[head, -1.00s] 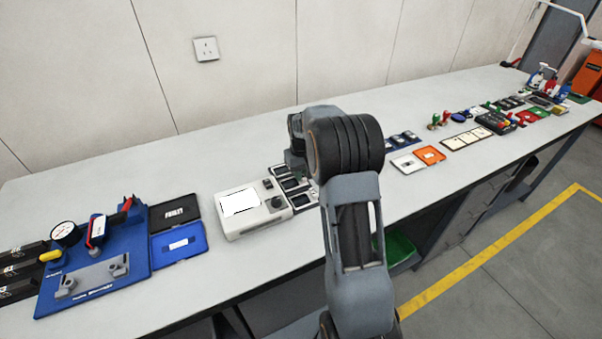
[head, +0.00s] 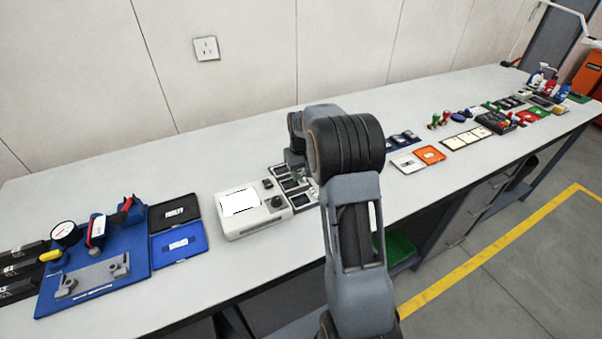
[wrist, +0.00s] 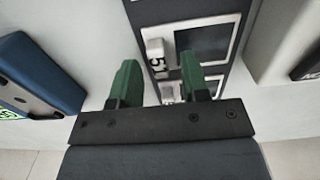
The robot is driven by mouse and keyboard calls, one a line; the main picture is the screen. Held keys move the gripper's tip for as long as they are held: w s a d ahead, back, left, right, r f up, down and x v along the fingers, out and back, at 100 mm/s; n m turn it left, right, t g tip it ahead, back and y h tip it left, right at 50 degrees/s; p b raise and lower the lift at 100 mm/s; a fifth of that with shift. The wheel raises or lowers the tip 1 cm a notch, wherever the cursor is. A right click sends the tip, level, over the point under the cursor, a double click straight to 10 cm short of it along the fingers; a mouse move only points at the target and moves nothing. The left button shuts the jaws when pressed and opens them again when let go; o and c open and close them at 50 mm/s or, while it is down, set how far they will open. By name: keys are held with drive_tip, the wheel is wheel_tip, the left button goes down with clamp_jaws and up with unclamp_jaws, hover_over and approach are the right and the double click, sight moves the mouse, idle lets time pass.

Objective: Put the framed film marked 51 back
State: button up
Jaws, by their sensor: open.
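The framed film marked 51 (wrist: 203,42) has a pale frame around a dark film. It lies in a dark rack (wrist: 150,12), and its white tab with the number (wrist: 157,58) points toward my gripper. My gripper (wrist: 160,68) is open, with its two green fingers apart on either side of the tab's line. I cannot tell whether either finger touches the tab. In the head view my arm hides part of the rack (head: 283,170), and the gripper's green shows only as a small patch beside it.
A white viewer box (head: 232,224) with a bright screen and a knob stands left of the rack. A blue object (wrist: 40,70) is at the left of the wrist view. Black and blue cases and a blue gauge fixture (head: 135,255) stand farther left. Orange and white cases (head: 430,154) lie right.

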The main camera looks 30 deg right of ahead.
sight(301, 174)
wheel_tip(301, 174, up, 11)
drive_tip(key=s+a+r+t, duration=0.2)
drive_tip(key=s+a+r, duration=0.2)
drive_tip(key=s+a, duration=0.55)
drive_tip(key=s+a+f, duration=0.2)
drive_tip(key=s, duration=0.5)
drive_tip(key=s+a+f+t, duration=0.1)
drive_tip(key=s+f, duration=0.2)
drive_tip(key=s, duration=0.4)
drive_tip(key=shift+a, duration=0.4)
wheel_tip(301, 174, up, 3)
drive_tip(key=p, duration=0.2)
drive_tip(key=shift+f+t+p, duration=0.15)
drive_tip(key=shift+t+p, duration=0.15)
drive_tip(key=shift+p, duration=0.05)
